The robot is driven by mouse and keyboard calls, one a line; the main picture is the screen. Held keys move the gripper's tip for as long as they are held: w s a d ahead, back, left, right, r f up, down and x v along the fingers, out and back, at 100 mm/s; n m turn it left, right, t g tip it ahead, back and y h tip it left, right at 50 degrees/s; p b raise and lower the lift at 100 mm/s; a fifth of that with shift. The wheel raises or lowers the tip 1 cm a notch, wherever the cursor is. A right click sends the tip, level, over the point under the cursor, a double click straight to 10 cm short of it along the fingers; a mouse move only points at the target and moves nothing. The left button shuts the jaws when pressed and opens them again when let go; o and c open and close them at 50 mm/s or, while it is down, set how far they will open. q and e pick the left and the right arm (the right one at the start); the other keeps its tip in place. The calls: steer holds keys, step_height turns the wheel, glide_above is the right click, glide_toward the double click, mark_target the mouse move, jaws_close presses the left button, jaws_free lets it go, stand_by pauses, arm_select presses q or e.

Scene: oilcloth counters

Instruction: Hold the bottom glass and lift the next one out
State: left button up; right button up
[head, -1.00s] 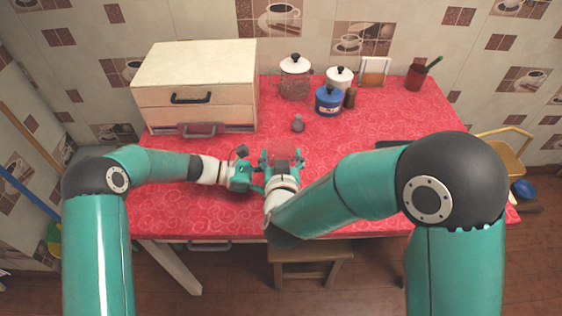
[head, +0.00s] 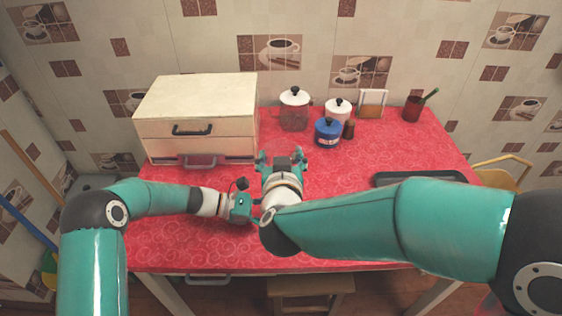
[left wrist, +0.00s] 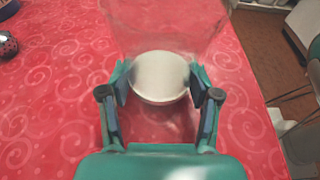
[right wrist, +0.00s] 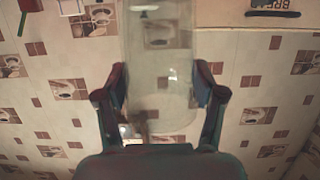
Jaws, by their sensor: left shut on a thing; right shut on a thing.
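In the left wrist view a clear glass (left wrist: 165,25) with a pale round end (left wrist: 160,77) sits between the fingers of my left gripper (left wrist: 160,88), which is shut on it above the red counter. In the right wrist view another clear glass (right wrist: 160,80) stands between the fingers of my right gripper (right wrist: 160,88), which is shut on it. In the head view my right gripper (head: 281,157) is just above and right of my left gripper (head: 250,205). The glasses are hard to make out there, and the right arm covers part of the left fingers.
A glass jar with a white lid (head: 294,112), a white pot (head: 338,108) and a blue pot (head: 327,132) stand behind. A dark tray (head: 420,178) lies at right. A stool (head: 312,287) stands in front.

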arm_select(q)
steer(key=o, duration=0.9)
steer(key=shift+o, duration=0.2)
steer(key=shift+a, duration=0.1)
steer(key=v, duration=1)
steer(key=shift+a+r, duration=0.1)
steer(key=shift+a, duration=0.25)
steer(key=shift+a+r, duration=0.15)
steer(key=shift+a, duration=0.3)
